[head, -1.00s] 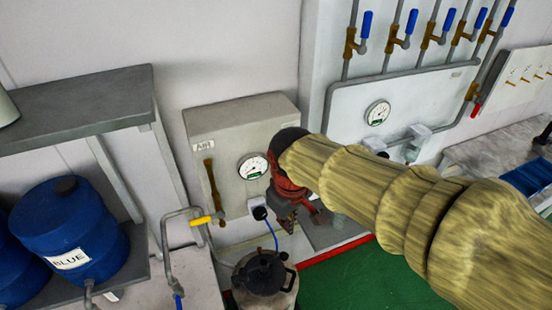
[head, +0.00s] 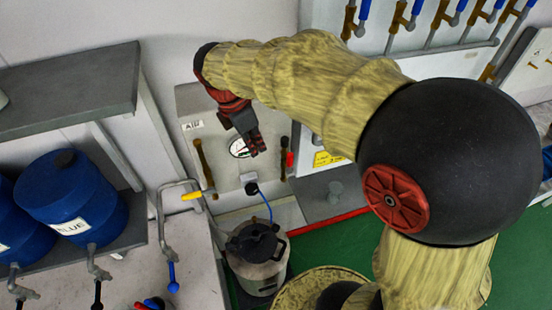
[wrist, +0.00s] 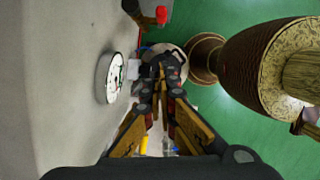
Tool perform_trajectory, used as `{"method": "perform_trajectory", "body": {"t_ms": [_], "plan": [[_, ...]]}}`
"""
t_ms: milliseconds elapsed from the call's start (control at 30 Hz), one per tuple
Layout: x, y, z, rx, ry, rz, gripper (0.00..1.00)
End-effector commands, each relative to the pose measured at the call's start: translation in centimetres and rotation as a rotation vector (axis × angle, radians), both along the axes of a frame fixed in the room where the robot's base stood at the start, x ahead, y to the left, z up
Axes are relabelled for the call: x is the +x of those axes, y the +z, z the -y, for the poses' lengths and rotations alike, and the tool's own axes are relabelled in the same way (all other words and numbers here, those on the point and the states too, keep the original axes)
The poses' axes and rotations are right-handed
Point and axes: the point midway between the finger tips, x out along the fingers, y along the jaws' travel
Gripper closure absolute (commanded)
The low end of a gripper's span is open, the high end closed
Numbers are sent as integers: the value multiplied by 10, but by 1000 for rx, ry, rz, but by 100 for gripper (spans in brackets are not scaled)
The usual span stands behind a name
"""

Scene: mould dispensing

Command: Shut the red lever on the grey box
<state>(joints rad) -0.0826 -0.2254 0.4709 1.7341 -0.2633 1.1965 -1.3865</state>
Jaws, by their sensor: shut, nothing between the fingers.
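The grey box (head: 188,103), labelled AIR, is on the wall with a round gauge (head: 236,151) on its face. Brass-coloured fittings stand at its left and right sides. The red lever (head: 290,160) shows as a small red piece beside the right fitting (head: 283,155). In the wrist view the red lever (wrist: 162,14) is at the top edge, apart from the fingers. My gripper (head: 257,149) is in front of the box face, partly covering the gauge, left of the lever. Its fingers (wrist: 160,78) are together and empty, and the gauge is beside them.
A pot with a black lid (head: 255,242) stands below the box, joined to it by a blue hose (head: 267,205). A yellow-handled pipe (head: 190,196) is at left. Blue drums (head: 75,195) sit on a shelf. Green floor (head: 330,245) lies at right.

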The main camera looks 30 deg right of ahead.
Motion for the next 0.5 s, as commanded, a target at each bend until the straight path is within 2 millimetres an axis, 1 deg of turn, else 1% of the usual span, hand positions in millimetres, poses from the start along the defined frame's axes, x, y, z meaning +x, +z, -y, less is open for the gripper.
{"method": "perform_trajectory", "body": {"t_ms": [233,333,433,500], "plan": [[0,0,0,0,-2,1,100],[0,-3,1,0,-2,0,100],[-1,-11,3,0,-2,-1,100],[-1,-22,5,0,-3,-2,100]]}}
